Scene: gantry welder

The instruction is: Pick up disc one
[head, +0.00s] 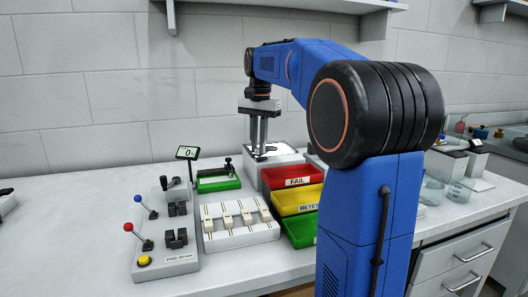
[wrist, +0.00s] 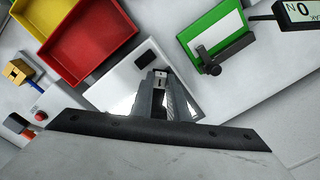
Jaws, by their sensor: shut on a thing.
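My gripper (head: 258,150) points straight down over the white box (head: 284,154) at the back of the bench. In the wrist view my gripper's fingers (wrist: 160,82) are close together, shut on a small pale piece (wrist: 160,76) at their tips. Most of this piece is hidden by the fingers, and I cannot tell for sure that it is disc one. The white box's top (wrist: 122,80) lies below the fingers, with a dark rectangle on it. I cannot tell whether the piece touches the box.
Red FAIL (head: 285,172), yellow RETEST (head: 283,199) and green (head: 293,225) bins stand right of a rack (head: 240,238) with several cream pieces. A green-based device (head: 218,184), a display (head: 188,153) and a lever fixture (head: 165,262) stand to the left. The front left bench is clear.

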